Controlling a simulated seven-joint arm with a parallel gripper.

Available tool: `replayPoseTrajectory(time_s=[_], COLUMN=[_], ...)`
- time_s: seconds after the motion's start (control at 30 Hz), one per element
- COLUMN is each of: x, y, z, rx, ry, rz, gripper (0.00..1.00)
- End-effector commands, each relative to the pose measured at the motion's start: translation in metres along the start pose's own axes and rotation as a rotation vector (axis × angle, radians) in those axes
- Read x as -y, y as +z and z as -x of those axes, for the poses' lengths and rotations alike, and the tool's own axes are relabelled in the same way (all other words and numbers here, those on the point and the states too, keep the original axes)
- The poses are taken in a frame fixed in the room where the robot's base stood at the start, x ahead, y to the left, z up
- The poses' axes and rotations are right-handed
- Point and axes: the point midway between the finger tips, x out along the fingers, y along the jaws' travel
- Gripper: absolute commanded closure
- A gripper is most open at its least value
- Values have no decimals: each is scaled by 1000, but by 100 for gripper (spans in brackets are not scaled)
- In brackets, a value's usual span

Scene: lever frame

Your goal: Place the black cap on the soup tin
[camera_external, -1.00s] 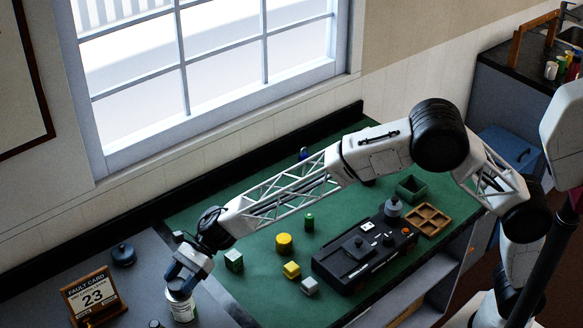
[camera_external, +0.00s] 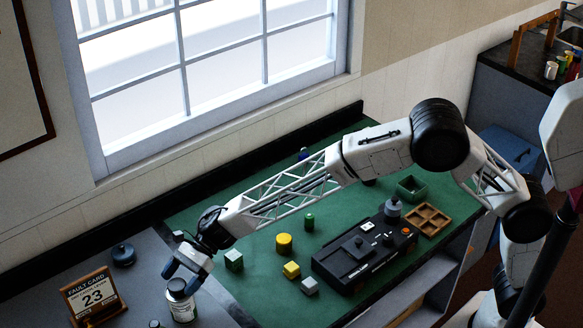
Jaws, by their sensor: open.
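The soup tin (camera_external: 183,310) stands upright on the grey surface at the lower left and has a pale label. A dark disc that looks like the black cap (camera_external: 177,287) sits on top of the tin; whether it is fully seated is too small to tell. My gripper (camera_external: 181,276) is open just above the tin, pointing down.
A fault card stand (camera_external: 92,296) is left of the tin. A dark round lidded object (camera_external: 123,255) lies behind it.

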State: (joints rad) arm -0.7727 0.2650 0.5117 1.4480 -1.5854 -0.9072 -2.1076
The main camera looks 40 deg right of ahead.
Motion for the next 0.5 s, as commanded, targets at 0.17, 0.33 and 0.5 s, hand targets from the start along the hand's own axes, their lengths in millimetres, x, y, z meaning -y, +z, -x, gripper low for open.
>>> replayPoseTrajectory(time_s=[0.17, 0.33, 0.5], x=[0, 0, 1], y=[-1, -1, 0], z=[15, 39, 67], rx=[0, -1, 0], ry=[-1, -2, -2], rz=[-1, -1, -1], gripper=[20, 20, 20])
